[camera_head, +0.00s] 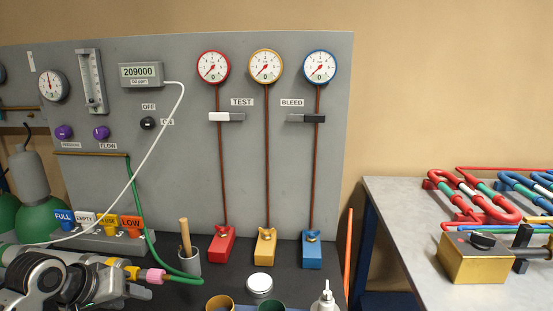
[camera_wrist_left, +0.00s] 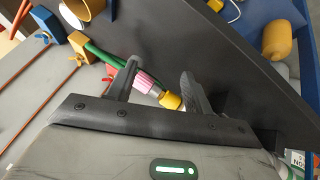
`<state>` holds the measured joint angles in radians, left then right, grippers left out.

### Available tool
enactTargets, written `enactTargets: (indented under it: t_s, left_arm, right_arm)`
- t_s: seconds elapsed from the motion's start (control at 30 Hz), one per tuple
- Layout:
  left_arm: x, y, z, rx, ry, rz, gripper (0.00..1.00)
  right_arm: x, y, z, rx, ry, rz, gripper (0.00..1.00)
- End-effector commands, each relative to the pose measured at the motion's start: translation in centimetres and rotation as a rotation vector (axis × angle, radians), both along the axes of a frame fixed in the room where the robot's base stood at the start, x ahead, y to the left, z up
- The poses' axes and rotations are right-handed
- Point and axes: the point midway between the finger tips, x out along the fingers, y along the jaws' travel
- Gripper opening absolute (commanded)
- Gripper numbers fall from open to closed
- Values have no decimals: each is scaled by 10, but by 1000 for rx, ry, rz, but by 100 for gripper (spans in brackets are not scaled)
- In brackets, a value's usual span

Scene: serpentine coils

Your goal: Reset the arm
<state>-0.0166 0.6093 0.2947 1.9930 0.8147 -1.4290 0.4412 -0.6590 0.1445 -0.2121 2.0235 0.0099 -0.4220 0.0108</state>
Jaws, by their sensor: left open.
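My left arm comes in from the lower left in the head view, with its left gripper (camera_head: 139,283) low in front of the grey panel. In the left wrist view the left gripper (camera_wrist_left: 158,80) is open, its two dark fingers apart. A hose end with a pink collar (camera_wrist_left: 147,82) and a yellow fitting (camera_wrist_left: 170,100) shows between the fingers. In the head view the pink collar (camera_head: 154,276) sits just right of the gripper, on the green hose (camera_head: 180,276). I cannot tell whether a finger touches it. My right gripper is in neither view.
A brush cup (camera_head: 190,262), a lidded tin (camera_head: 259,284) and a white bottle (camera_head: 326,297) stand on the dark bench. A table (camera_head: 395,205) with coloured coils is at right.

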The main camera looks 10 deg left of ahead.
Motion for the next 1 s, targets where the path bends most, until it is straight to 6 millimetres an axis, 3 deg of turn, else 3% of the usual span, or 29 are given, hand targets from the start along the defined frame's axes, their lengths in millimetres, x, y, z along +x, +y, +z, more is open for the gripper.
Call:
enactTargets:
  t_s: [0.03, 0.1, 0.2, 0.4, 0.6, 0.63, 1.0]
  left_arm:
    - [-21, -26, -30, 47, 53, -64, 51]
    - [-48, -54, -59, 121, 105, -145, 51]
    - [-84, -87, -85, 201, 158, -245, 51]
    - [-146, -138, -104, 306, 220, -390, 51]
    - [-201, -176, -98, 375, 262, -487, 51]
    - [-205, -179, -98, 385, 260, -497, 51]
    - [-157, -208, -162, 345, -66, -484, 51]
  right_arm:
    - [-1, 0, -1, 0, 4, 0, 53]
    - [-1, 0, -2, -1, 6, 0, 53]
    - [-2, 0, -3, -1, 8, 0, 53]
    - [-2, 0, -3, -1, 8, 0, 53]
    - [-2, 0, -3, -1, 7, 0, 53]
    - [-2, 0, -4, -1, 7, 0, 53]
    - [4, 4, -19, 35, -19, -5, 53]
